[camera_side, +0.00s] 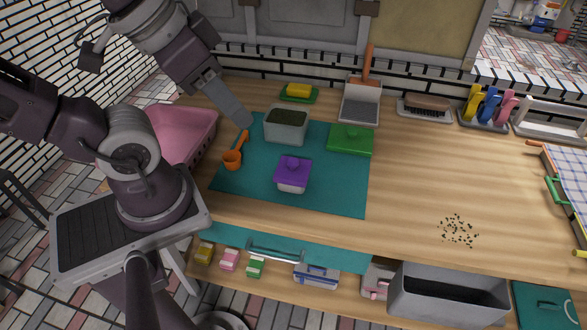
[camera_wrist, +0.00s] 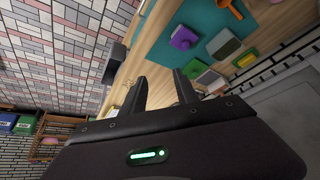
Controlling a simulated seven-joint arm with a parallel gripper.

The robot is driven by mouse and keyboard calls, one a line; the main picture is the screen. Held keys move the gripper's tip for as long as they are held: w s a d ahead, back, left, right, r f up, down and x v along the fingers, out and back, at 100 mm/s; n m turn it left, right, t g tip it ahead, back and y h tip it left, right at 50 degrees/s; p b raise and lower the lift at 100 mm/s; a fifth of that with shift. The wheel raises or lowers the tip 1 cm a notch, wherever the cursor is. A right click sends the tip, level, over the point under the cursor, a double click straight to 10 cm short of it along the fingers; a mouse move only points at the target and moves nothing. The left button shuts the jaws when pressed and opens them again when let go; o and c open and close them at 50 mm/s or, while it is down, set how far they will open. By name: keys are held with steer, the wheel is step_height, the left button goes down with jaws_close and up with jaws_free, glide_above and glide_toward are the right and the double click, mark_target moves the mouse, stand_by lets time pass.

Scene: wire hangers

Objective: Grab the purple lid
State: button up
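The purple lid (camera_side: 293,170) has a small knob and sits on a small pale container (camera_side: 291,187) on the teal mat (camera_side: 340,197). The purple lid also shows near the top middle of the wrist view (camera_wrist: 183,38). My gripper (camera_side: 243,119) hangs up and left of the lid in the side view, by the orange scoop, apart from the lid. In the wrist view my gripper's two dark fingers (camera_wrist: 160,92) stand apart with nothing between them.
A grey container (camera_side: 287,125) and a green lid (camera_side: 350,139) lie behind the purple lid. An orange scoop (camera_side: 234,158) is to its left. A pink basin (camera_side: 185,140) is at the counter's left edge. Dark crumbs (camera_side: 459,231) lie at right; the counter between is clear.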

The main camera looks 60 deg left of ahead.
mark_target(290, 159)
steer(key=o, duration=0.3)
steer(key=w+a+f+m+g+y, duration=0.1)
steer(key=w+f+m+y, duration=0.3)
steer(key=f, duration=0.4)
steer(key=w+a+f+m+g+y, duration=0.2)
steer(key=w+f+m+g+y, duration=0.1)
steer(key=w+f+m+y, duration=0.2)
steer(key=w+a+f+m+g+y, duration=0.1)
steer(key=w+f+m+y, duration=0.4)
steer(key=f, duration=0.8)
steer(key=shift+w+a+m+g, duration=0.2)
steer(key=shift+w+a+m, duration=0.1)
steer(key=shift+w+m, duration=0.45)
steer(key=shift+w+a+m+g, duration=0.2)
steer(key=shift+w+a+m, duration=0.15)
steer(key=shift+m, duration=0.6)
steer(key=shift+w+a+f+m+y, duration=0.1)
steer(key=shift+w+f+m+y, duration=0.05)
steer(key=shift+f+m+y, duration=0.2)
steer(key=x, duration=0.7)
jaws_close()
